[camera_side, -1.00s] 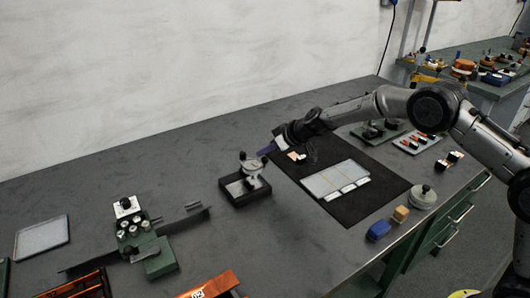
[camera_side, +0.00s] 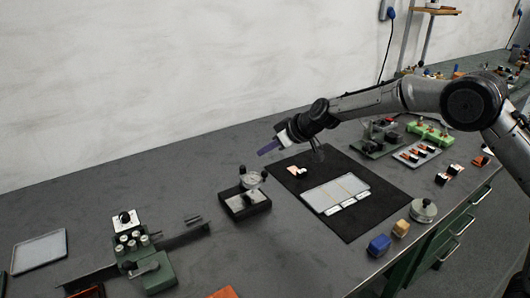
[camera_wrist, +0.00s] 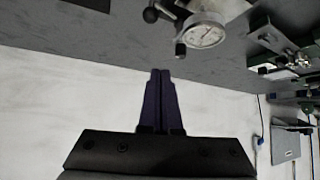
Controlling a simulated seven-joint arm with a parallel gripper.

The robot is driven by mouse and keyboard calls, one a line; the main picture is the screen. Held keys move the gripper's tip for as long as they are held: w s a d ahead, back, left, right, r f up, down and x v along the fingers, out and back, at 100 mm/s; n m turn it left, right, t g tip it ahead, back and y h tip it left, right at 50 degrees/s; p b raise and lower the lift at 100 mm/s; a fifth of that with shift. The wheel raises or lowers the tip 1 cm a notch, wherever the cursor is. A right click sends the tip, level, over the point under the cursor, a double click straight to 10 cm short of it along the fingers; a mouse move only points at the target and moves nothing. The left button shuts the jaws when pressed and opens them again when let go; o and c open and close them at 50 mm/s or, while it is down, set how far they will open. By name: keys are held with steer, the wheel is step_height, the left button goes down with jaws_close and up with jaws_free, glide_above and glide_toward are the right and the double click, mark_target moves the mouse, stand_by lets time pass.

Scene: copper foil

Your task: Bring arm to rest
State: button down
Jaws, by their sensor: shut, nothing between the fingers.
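My gripper (camera_side: 268,149) is shut and empty, its purple fingers held above the dark bench (camera_side: 130,185). In the side view it points left and slightly down, over the area between the dial gauge device (camera_side: 250,180) and the black mat (camera_side: 365,215). In the wrist view the shut fingers (camera_wrist: 160,76) point up the picture, with the pale wall behind them. The dial gauge (camera_wrist: 206,36) shows beyond the fingertips there, apart from them.
On the mat lie a pale tray (camera_side: 335,192) and a small copper-coloured piece (camera_side: 297,171). A green fixture (camera_side: 145,262) stands at left. Blue (camera_side: 379,244) and yellow (camera_side: 401,228) blocks and a round metal piece (camera_side: 423,210) sit near the front edge. The bench's back left is clear.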

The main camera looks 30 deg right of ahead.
steer(key=shift+s+a+r, duration=0.1)
steer(key=shift+s+r, duration=0.15)
step_height(320, 180, up, 11)
steer(key=s+d+t, duration=0.1)
steer(key=s+t, duration=0.1)
steer(key=s+a+f+v, duration=0.1)
steer(key=a+v, duration=0.1)
steer(key=v, duration=1.8)
steer(key=s+d+f+m+g+h, duration=0.1)
steer(key=s+d+f+m+g, duration=0.1)
steer(key=s+f, duration=0.5)
steer(key=s+d+f+m+g+h, duration=0.2)
steer(key=s+f, duration=0.5)
steer(key=s, duration=1.2)
steer(key=shift+s+d+g, duration=0.2)
steer(key=shift+d+g, duration=0.4)
steer(key=shift+d, duration=0.4)
